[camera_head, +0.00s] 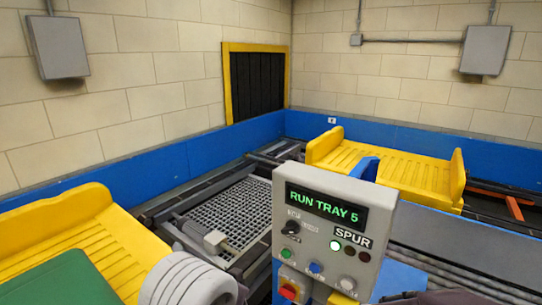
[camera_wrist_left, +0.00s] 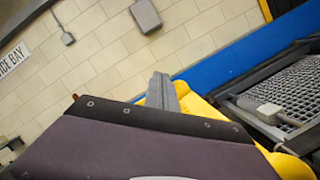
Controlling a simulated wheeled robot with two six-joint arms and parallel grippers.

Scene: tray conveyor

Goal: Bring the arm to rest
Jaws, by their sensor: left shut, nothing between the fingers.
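My left gripper (camera_wrist_left: 163,92) shows in the left wrist view as a narrow grey pair of fingers, closed together with nothing between them. They stick up beyond a dark, bolted body that I take to be my own. In the head view, a white ribbed part of my left arm shows at the bottom, right of a green item; the fingertips cannot be made out there. My right gripper does not show; a dark shape at the bottom right may be part of my right arm.
A control box (camera_head: 330,222) reads "RUN TRAY 5" and "SPUR", with a lit green lamp. A yellow tray (camera_head: 60,215) holds the green item (camera_head: 60,278) at left; another yellow tray (camera_head: 390,168) looks empty. A conveyor grating (camera_head: 228,213) and blue side walls (camera_head: 190,158) lie beyond.

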